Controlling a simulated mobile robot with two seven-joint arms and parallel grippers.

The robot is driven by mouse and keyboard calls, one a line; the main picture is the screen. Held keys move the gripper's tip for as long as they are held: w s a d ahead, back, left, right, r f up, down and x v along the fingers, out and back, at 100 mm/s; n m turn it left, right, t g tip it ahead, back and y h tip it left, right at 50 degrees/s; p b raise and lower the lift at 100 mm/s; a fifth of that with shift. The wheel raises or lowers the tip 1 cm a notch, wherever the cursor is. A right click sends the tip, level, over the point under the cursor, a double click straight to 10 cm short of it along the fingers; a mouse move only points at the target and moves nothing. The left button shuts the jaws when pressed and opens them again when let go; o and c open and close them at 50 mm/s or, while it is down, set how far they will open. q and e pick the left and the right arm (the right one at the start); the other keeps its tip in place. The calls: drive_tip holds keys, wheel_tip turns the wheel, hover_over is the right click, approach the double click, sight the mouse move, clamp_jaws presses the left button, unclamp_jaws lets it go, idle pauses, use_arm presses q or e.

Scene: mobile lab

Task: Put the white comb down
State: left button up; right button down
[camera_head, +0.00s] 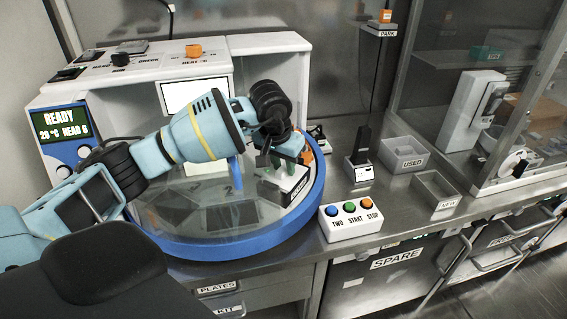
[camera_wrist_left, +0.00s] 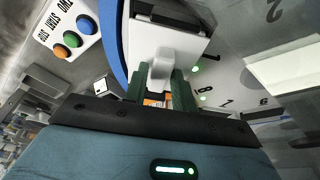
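The white comb (camera_head: 290,186) is a white block with a dark label or slot on its front, at the right side of the round blue-rimmed station. In the left wrist view the comb (camera_wrist_left: 150,42) has a narrow grip tab between the green fingers. My left gripper (camera_head: 284,164) points down over it, and its fingers (camera_wrist_left: 166,84) close on the tab from both sides. The comb's underside is hidden, so I cannot tell whether it touches the surface below. My right gripper is not in view.
The station's blue rim (camera_head: 215,247) surrounds numbered places under a clear surface. A box with blue, green and orange buttons (camera_head: 351,222) stands to its right. Farther right are a dark upright device (camera_head: 362,150), a USED bin (camera_head: 404,155) and a NEW bin (camera_head: 437,190).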

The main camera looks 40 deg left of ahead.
sight(277, 182)
use_arm(q)
drive_tip(key=shift+o, duration=1.2)
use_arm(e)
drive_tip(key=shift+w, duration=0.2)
use_arm(q)
drive_tip(key=shift+r, duration=0.15)
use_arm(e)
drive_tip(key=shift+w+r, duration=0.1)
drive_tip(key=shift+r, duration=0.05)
use_arm(q)
drive_tip(key=v, duration=1.2)
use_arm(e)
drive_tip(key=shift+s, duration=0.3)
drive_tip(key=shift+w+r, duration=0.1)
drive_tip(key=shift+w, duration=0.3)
